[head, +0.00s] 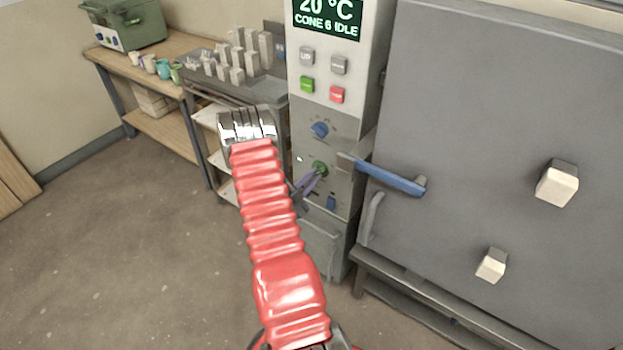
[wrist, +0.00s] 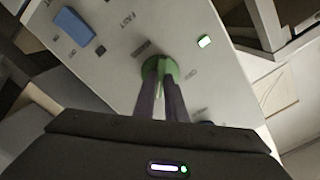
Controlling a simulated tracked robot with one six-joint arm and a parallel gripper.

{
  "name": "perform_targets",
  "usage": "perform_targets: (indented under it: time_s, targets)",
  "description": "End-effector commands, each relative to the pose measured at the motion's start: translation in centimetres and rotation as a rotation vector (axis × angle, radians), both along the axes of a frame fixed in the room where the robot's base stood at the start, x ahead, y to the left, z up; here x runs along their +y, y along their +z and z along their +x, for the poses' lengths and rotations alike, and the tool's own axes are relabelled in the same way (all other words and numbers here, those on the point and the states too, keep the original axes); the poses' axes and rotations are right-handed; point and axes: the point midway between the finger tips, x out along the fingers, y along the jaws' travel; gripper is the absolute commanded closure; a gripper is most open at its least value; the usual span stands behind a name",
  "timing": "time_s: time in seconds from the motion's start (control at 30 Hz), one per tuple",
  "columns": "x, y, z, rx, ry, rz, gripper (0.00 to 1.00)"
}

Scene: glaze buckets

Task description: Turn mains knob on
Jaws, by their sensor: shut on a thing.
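The mains knob is the green knob (head: 320,166) on the grey lower panel of the control column. It also shows in the wrist view (wrist: 160,64), with small lettering around it that is too blurred to read fully. My gripper (head: 311,180) reaches it from the front, and its two dark fingers (wrist: 161,92) are shut on the knob's grip from either side. The fingers hide part of the knob, so its exact pointing direction is hard to tell. A small lamp (wrist: 205,41) near the knob glows pale green.
A cart with grey posts (head: 236,62) stands left. Open floor lies at left.

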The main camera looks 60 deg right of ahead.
Motion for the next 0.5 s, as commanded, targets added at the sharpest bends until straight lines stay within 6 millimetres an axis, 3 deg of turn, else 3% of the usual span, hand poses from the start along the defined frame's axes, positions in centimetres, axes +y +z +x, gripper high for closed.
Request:
perform_targets:
  time_s: [0.23, 0.27, 0.5]
  targets:
    - [-0.03, -0.08, 0.08, -0.001, 0.002, 0.002, 1.00]
    - [-0.03, -0.08, 0.08, -0.001, 0.002, 0.002, 0.87]
    - [-0.01, -0.04, 0.01, 0.000, 0.000, 0.001, 0.70]
